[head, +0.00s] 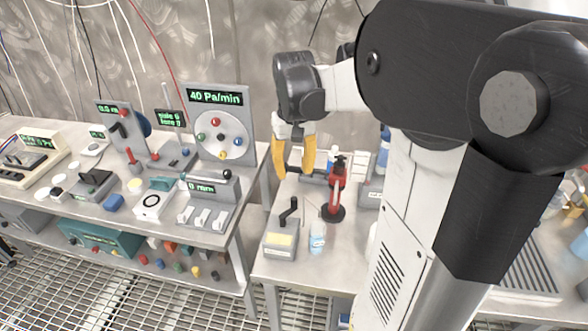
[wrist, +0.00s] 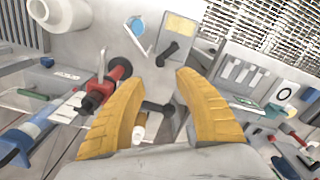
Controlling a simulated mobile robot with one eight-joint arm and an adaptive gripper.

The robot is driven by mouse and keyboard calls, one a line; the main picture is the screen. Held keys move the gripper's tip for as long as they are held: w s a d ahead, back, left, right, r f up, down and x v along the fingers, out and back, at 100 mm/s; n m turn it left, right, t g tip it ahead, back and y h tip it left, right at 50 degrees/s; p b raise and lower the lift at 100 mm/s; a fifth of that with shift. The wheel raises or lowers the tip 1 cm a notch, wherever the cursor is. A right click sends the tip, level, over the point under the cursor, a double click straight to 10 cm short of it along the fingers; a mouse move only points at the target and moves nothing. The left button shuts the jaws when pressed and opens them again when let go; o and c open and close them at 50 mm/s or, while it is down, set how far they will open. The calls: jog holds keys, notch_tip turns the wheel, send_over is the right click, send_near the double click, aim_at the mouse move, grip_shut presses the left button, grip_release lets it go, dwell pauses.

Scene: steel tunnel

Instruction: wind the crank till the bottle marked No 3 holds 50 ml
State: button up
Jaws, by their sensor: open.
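My gripper (head: 294,172) points down with its two yellow fingers open, above the right-hand bench; its fingers also show in the wrist view (wrist: 160,82). A dark arm with a knob (wrist: 155,108) lies between or below the fingers there, seemingly untouched; it seems to join the red stand (head: 336,199), beside the fingers. A grey box with a yellow label (head: 280,245) carries a black crank-like handle (head: 289,211); this handle shows beyond the fingertips in the wrist view (wrist: 168,54). A small light-blue bottle (head: 317,238) stands by the stand's base; its marking and level are unreadable.
A left-hand bench (head: 205,238) carries a panel reading 40 Pa/min (head: 219,125), switches and other devices. A gap separates the benches. A white roll-like object (wrist: 60,12) and a blue cylinder (wrist: 35,130) lie left in the wrist view.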

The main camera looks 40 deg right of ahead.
aim_at(294, 198)
jog(key=n, duration=0.6)
jog(key=shift+f+p, duration=0.25)
jog(key=shift+p, duration=0.15)
jog(key=n, duration=0.7)
jog(key=shift+f+n, duration=0.4)
jog(key=shift+f, duration=0.25)
notch_tip(294, 198, down, 10)
jog(key=b, duration=0.4)
jog(key=shift+f, duration=0.2)
jog(key=shift+c, duration=0.4)
grip_shut()
